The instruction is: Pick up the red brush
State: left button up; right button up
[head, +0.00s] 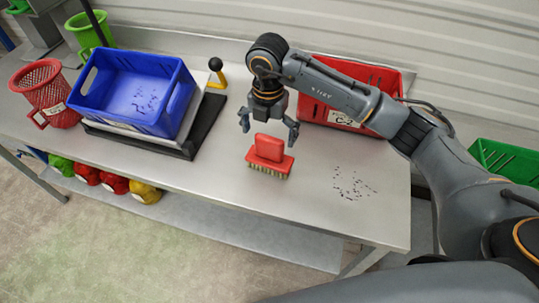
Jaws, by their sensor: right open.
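The red brush (269,152) stands on the steel table with its pale bristles down and its red handle block up. My right gripper (269,131) points down at the brush from just behind and above it. Its two fingers are spread wide, one to the left and one to the right of the handle, and it holds nothing. I cannot tell whether the fingers touch the brush. My left gripper is not in view.
A blue crate (178,117) sits on a dark scale at left, beside a red mesh basket (41,76). A red crate (335,119) stands behind my right arm. Dark bits (352,187) lie right of the brush. The table front is clear.

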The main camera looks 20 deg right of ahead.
aim_at(269, 149)
notch_tip(269, 149, down, 5)
jog(key=shift+s+d+r+p, duration=0.1)
jog(key=shift+d+r+p, duration=0.05)
jog(key=shift+p, duration=1.1)
jog(key=shift+f, duration=0.55)
jog(key=c, duration=1.4)
